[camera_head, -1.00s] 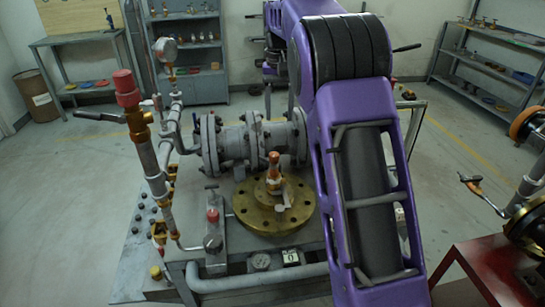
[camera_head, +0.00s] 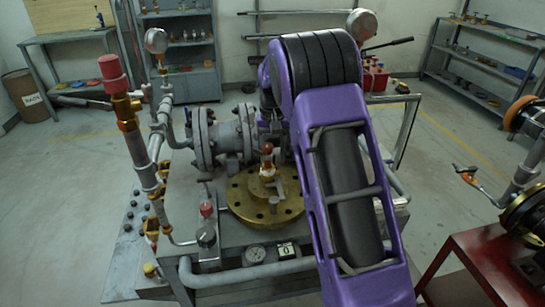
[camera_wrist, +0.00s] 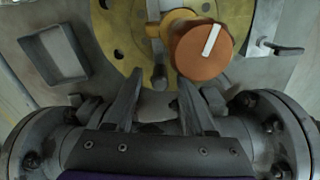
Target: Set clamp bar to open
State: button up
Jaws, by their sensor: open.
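A round brass flange (camera_head: 240,200) lies flat on the grey bench, with bolt holes around its rim. It also fills the top of the wrist view (camera_wrist: 118,30). An orange-red knob (camera_wrist: 203,50) with a white mark stands over the flange; its top shows in the head view (camera_head: 267,149). A narrow grey bar (camera_wrist: 155,38) lies beside the knob, across the brass; I cannot tell for sure whether it is the clamp bar. My gripper (camera_wrist: 157,80) is open, its two dark fingers apart and empty, pointing toward the knob.
A flanged grey pipe (camera_head: 222,140) runs behind the brass flange and shows below my fingers. An upright pipe with a red cap (camera_head: 113,75) stands at left. A gauge (camera_head: 156,41) stands behind it. A red table (camera_head: 480,265) is at right. Open floor surrounds the bench.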

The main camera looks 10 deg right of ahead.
jog(key=shift+f, duration=0.25)
grip_shut()
dwell(1.4)
